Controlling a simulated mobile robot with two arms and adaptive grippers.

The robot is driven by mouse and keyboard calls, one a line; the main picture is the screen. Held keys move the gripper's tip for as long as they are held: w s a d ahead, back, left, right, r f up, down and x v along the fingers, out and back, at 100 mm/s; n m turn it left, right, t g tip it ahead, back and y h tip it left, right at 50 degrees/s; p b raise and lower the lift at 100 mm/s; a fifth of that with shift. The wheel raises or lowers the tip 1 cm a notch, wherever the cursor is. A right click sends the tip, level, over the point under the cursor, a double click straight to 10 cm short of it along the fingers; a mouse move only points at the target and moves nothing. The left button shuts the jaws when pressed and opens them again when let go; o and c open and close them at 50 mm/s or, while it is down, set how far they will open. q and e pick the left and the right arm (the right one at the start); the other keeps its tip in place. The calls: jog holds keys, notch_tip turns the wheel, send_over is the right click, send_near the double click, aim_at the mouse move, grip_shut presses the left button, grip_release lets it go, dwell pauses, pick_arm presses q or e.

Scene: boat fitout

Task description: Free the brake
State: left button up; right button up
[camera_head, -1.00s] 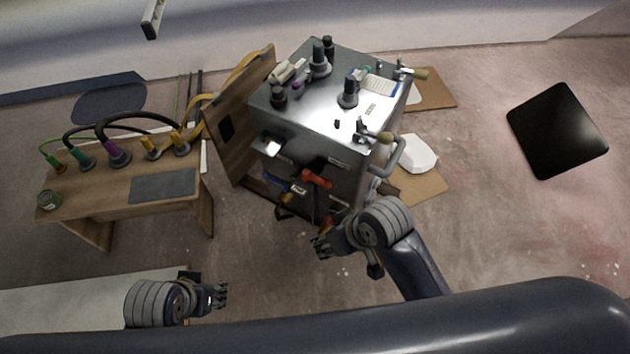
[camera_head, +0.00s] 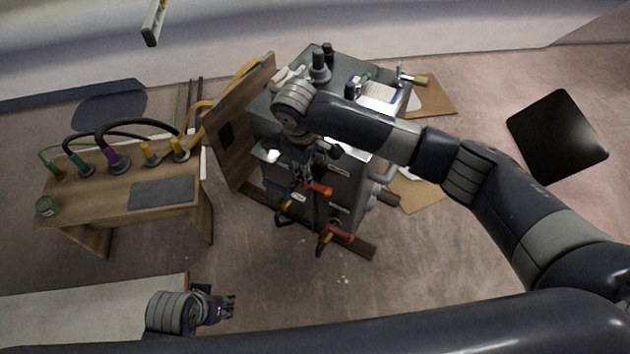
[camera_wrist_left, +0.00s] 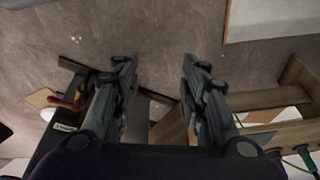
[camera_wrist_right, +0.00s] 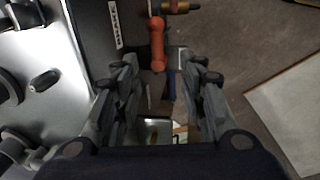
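A metal cabinet (camera_head: 355,183) stands in the middle of the head view. On its front are a red lever (camera_head: 318,187), a blue lever (camera_head: 277,187) and, lower down, another red-handled part (camera_head: 337,232). My right gripper (camera_head: 308,170) hangs in front of the cabinet, just above the upper levers. In the right wrist view a red handle (camera_wrist_right: 157,45) lies beyond the open fingertips (camera_wrist_right: 162,75), and a blue piece (camera_wrist_right: 171,85) shows between the fingers. My left gripper (camera_head: 226,307) is open and empty, low at the left; its fingers (camera_wrist_left: 158,75) are apart.
A wooden bench (camera_head: 110,205) with coloured hose connectors stands at the left. A wooden panel (camera_head: 240,125) leans by the cabinet's left side. A black square panel (camera_head: 557,135) lies at the right.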

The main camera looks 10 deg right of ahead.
aim_at(316, 184)
jog(key=f+b, duration=0.1)
jog(key=f, duration=0.2)
jog(key=w+d+f+b, duration=0.1)
jog(key=f, duration=0.2)
jog(key=f+b, duration=0.1)
jog(key=f, duration=0.2)
jog(key=shift+w+d, duration=0.15)
jog(key=shift+w, duration=0.15)
jog(key=shift+w+d+f, duration=0.1)
jog(key=shift+w+f, duration=0.05)
jog(key=shift+f, duration=0.6)
pick_arm(q)
jog(key=v, duration=0.7)
jog(key=shift+t, duration=0.3)
jog(key=shift+w+a+r, duration=0.1)
jog(key=shift+a, duration=0.05)
pick_arm(e)
grip_shut()
